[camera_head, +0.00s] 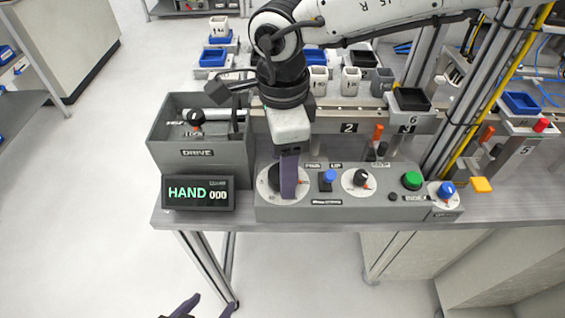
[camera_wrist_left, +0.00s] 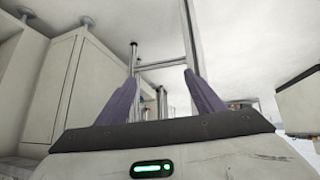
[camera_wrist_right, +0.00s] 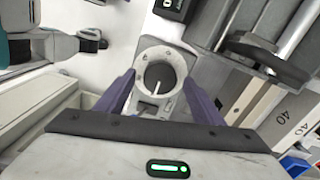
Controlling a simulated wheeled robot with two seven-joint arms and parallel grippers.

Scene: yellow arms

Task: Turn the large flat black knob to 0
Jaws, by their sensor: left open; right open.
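The large flat black knob (camera_head: 273,178) sits on a white round dial at the left end of the grey control panel (camera_head: 330,212). My right gripper (camera_head: 289,192) points down over it, and a purple finger hides part of knob and dial. In the right wrist view the knob (camera_wrist_right: 159,77) lies between the open fingers of that gripper (camera_wrist_right: 159,80), with a white pointer line on its face. Contact and the dial's marks cannot be made out. My left gripper (camera_head: 205,304) is open and empty at the bottom edge, away from the panel; its fingers also show in the left wrist view (camera_wrist_left: 162,80).
A display (camera_head: 198,193) reading "HAND 000" stands left of the panel. A grey DRIVE box (camera_head: 197,154) stands behind the display.

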